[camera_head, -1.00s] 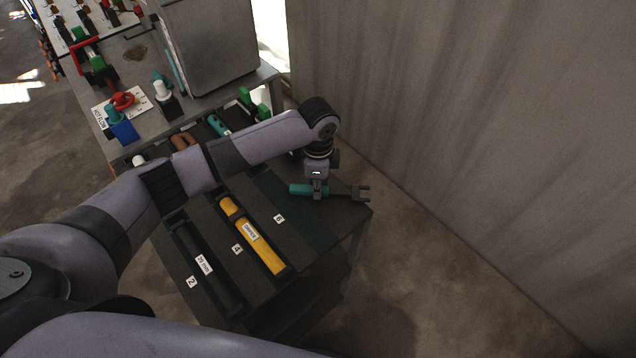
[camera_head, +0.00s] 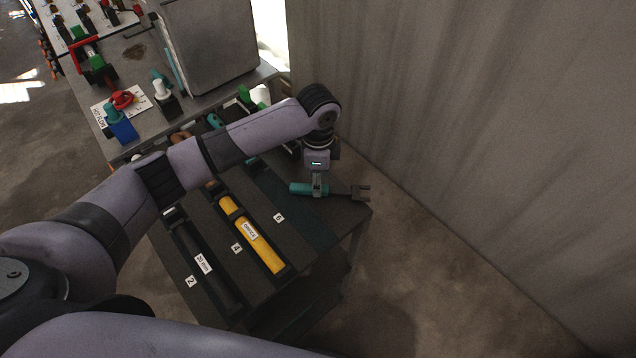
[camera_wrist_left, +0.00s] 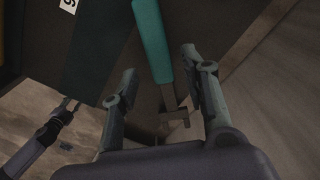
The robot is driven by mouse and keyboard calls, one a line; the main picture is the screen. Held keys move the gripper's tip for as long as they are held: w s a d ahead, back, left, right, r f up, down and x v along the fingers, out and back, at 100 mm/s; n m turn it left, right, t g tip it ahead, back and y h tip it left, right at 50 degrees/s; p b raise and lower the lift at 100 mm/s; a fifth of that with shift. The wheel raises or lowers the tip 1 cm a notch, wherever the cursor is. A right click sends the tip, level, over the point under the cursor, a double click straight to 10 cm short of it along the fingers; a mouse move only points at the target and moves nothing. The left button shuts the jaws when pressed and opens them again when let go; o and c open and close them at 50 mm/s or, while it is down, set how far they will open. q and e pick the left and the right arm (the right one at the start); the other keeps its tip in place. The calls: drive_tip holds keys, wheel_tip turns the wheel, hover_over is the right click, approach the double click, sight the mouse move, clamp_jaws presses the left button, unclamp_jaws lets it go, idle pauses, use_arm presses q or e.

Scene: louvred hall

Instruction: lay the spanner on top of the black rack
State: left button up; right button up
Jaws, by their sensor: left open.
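The spanner (camera_head: 309,189), with a teal handle and a dark forked head, lies across the far right end of the black rack (camera_head: 312,234). Its head reaches the rack's right edge. My left gripper (camera_head: 318,192) points down over the handle. In the left wrist view, its two fingers (camera_wrist_left: 158,62) are spread apart, with the spanner (camera_wrist_left: 153,40) showing between and beyond them. The fingers do not press on it. Whether a small gap separates fingertips and handle is hard to tell. My right gripper is not in view.
A yellow tool (camera_head: 256,240) and a dark tool (camera_head: 205,262) lie in slots labelled 4 and 2. A grey box (camera_head: 208,45), a blue block (camera_head: 124,131) and a red valve (camera_head: 122,98) stand on the bench behind. A corrugated wall (camera_head: 460,120) rises close on the right.

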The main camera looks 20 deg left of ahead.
use_arm(q)
wheel_tip(320, 180, up, 10)
drive_tip(key=b, duration=0.1)
drive_tip(key=shift+f, duration=0.25)
idle(0.4)
